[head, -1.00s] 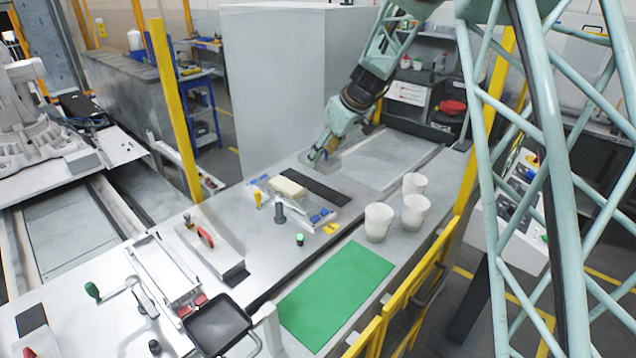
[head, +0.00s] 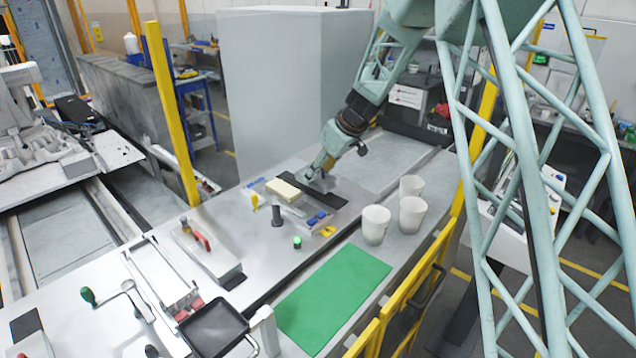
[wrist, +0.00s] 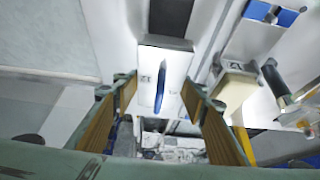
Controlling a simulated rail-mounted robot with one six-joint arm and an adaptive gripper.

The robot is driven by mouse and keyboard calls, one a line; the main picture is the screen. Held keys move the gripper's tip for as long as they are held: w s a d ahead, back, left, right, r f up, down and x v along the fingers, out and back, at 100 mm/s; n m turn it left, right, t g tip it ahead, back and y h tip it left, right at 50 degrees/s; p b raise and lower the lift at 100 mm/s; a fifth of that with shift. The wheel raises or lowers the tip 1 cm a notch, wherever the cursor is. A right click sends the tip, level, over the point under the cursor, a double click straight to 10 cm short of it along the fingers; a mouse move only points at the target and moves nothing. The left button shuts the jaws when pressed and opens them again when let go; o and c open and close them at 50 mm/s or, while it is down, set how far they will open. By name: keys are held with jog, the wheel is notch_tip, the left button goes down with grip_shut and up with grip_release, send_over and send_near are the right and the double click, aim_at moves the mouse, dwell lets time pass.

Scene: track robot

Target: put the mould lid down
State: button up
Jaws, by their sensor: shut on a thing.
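The mould lid (wrist: 148,62) is a light grey plate with a blue upright handle (wrist: 160,90), between my fingers in the wrist view. My gripper (head: 318,172) is shut on it; the fingers (wrist: 160,100) stand on either side of the lid. In the head view the lid (head: 322,184) is small and partly hidden by the gripper, close over the bench beside the dark strip (head: 300,183). I cannot tell whether it touches the bench.
White cups (head: 375,225) stand at the right, behind a green mat (head: 335,290). A yellow post (head: 172,110) rises at the left.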

aim_at(321, 177)
jog(key=shift+f, duration=1.6)
jog(key=shift+f+b, duration=0.15)
jog(key=shift+b, duration=0.2)
jog(key=o, duration=1)
jog(key=shift+r+p, duration=0.25)
jog(key=shift+p, duration=0.05)
jog(key=shift+v, duration=5.85)
jog(key=shift+s+r, duration=0.1)
